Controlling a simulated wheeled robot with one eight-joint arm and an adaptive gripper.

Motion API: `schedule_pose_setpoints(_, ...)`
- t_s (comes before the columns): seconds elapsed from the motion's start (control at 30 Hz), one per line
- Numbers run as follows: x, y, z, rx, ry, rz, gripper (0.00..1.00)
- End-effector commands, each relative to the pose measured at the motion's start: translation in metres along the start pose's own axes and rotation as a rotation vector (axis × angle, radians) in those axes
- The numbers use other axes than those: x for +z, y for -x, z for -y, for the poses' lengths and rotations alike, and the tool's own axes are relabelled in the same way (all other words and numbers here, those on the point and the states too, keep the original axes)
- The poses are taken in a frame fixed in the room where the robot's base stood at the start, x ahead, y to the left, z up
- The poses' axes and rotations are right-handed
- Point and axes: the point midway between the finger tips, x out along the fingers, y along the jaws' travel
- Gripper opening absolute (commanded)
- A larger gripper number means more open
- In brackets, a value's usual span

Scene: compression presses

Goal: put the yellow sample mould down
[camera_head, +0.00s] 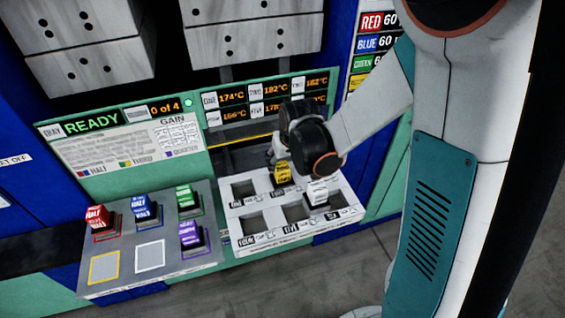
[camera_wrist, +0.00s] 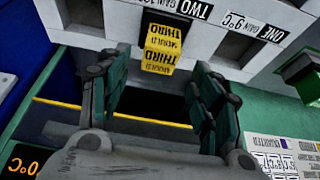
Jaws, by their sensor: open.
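The yellow sample mould (camera_head: 281,174) stands in the back row of the white press block (camera_head: 262,240), at the middle place. In the wrist view the yellow mould (camera_wrist: 162,47), marked THIRD, is at the dark pocket beside the label TWO. Its lower part is hidden in the pocket. My gripper (camera_head: 276,158) is just behind and above it in the head view. In the wrist view my gripper (camera_wrist: 155,78) has its fingers wide apart, with a gap between them and the mould. It holds nothing.
The grey tray (camera_head: 125,215) at left holds red (camera_head: 97,217), blue (camera_head: 141,208), green (camera_head: 184,199) and purple (camera_head: 191,235) moulds. Its yellow-outlined square (camera_head: 104,267) is empty.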

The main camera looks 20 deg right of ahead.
Motion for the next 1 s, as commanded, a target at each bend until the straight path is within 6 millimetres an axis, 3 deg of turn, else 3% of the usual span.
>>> schedule_pose_setpoints(0.03, 0.0, 0.013, 0.0, 0.0, 0.0, 0.0, 0.58)
schedule_pose_setpoints(0.2, 0.0, 0.037, 0.0, 0.0, 0.0, 0.0, 0.58)
schedule_pose_setpoints(0.57, 0.002, 0.07, 0.0, 0.0, 0.0, -0.012, 0.58)
schedule_pose_setpoints(1.0, 0.041, 0.182, 0.0, 0.0, 0.0, -0.113, 0.58)
